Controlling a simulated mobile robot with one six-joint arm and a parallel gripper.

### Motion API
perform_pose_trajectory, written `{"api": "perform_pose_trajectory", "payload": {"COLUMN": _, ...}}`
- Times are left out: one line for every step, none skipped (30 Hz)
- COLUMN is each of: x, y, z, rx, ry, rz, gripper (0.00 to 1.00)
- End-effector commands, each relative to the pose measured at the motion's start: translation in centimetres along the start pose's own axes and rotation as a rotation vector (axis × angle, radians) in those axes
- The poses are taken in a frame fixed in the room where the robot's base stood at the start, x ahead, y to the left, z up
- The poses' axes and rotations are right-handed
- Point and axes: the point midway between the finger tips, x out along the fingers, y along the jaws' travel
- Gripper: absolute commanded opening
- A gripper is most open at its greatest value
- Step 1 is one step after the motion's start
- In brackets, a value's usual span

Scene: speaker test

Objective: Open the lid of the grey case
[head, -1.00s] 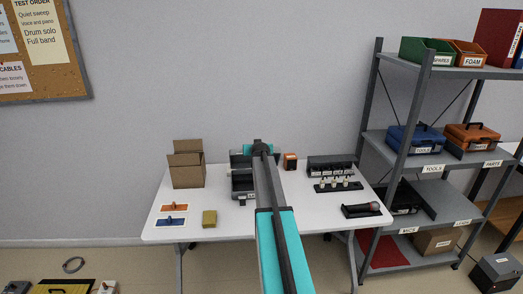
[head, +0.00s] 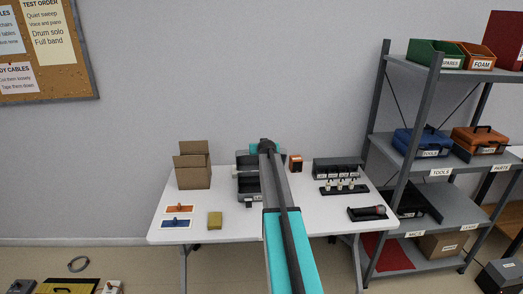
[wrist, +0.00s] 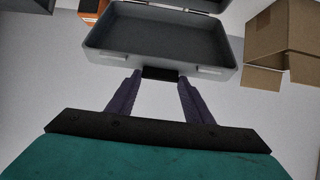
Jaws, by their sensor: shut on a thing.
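The grey case stands at the back middle of the white table. Its base (head: 247,186) shows left of my arm, with the lid (head: 245,161) swung back behind it. My arm covers the case's right part. In the wrist view the lid (wrist: 165,42) shows its hollow inner side, and part of the base (wrist: 205,3) shows at the top edge. My gripper (wrist: 160,80) has its two purple fingers either side of the black handle (wrist: 160,73) on the lid's outer edge and is shut on it. In the head view the gripper (head: 266,147) is at the lid's far side.
An open cardboard box (head: 193,177) stands left of the case and a small orange box (head: 295,163) right of it. The table's front left holds flat items.

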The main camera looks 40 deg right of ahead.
Motion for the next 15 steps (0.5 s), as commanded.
{"api": "perform_pose_trajectory", "payload": {"x": -0.08, "y": -0.09, "z": -0.28, "rx": 0.003, "ry": 0.006, "rz": -0.001, "gripper": 0.06}}
{"api": "perform_pose_trajectory", "payload": {"x": -0.08, "y": -0.1, "z": -0.28, "rx": 0.003, "ry": 0.006, "rz": -0.001, "gripper": 0.06}}
{"api": "perform_pose_trajectory", "payload": {"x": -0.08, "y": -0.11, "z": -0.28, "rx": 0.003, "ry": 0.006, "rz": -0.001, "gripper": 0.06}}
{"api": "perform_pose_trajectory", "payload": {"x": -0.08, "y": -0.12, "z": -0.28, "rx": 0.003, "ry": 0.006, "rz": -0.002, "gripper": 0.06}}
{"api": "perform_pose_trajectory", "payload": {"x": -0.08, "y": -0.12, "z": -0.28, "rx": 0.003, "ry": 0.006, "rz": -0.002, "gripper": 0.06}}
{"api": "perform_pose_trajectory", "payload": {"x": -0.08, "y": -0.13, "z": -0.28, "rx": 0.003, "ry": 0.006, "rz": -0.002, "gripper": 0.06}}
{"api": "perform_pose_trajectory", "payload": {"x": -0.08, "y": -0.14, "z": -0.28, "rx": 0.003, "ry": 0.006, "rz": -0.002, "gripper": 0.06}}
{"api": "perform_pose_trajectory", "payload": {"x": -0.09, "y": -0.15, "z": -0.28, "rx": 0.003, "ry": 0.006, "rz": -0.002, "gripper": 0.06}}
{"api": "perform_pose_trajectory", "payload": {"x": -0.09, "y": -0.16, "z": -0.28, "rx": 0.003, "ry": 0.006, "rz": -0.002, "gripper": 0.06}}
{"api": "perform_pose_trajectory", "payload": {"x": -0.09, "y": -0.16, "z": -0.28, "rx": 0.003, "ry": 0.006, "rz": -0.002, "gripper": 0.06}}
{"api": "perform_pose_trajectory", "payload": {"x": -0.08, "y": -0.17, "z": -0.28, "rx": 0.003, "ry": 0.006, "rz": -0.002, "gripper": 0.06}}
{"api": "perform_pose_trajectory", "payload": {"x": -0.08, "y": -0.18, "z": -0.27, "rx": 0.003, "ry": 0.006, "rz": -0.002, "gripper": 0.06}}
{"api": "perform_pose_trajectory", "payload": {"x": -0.08, "y": -0.19, "z": -0.27, "rx": 0.003, "ry": 0.006, "rz": -0.002, "gripper": 0.06}}
{"api": "perform_pose_trajectory", "payload": {"x": -0.08, "y": -0.19, "z": -0.27, "rx": 0.003, "ry": 0.006, "rz": -0.002, "gripper": 0.06}}
{"api": "perform_pose_trajectory", "payload": {"x": -0.08, "y": -0.2, "z": -0.28, "rx": 0.003, "ry": 0.006, "rz": -0.002, "gripper": 0.52}}
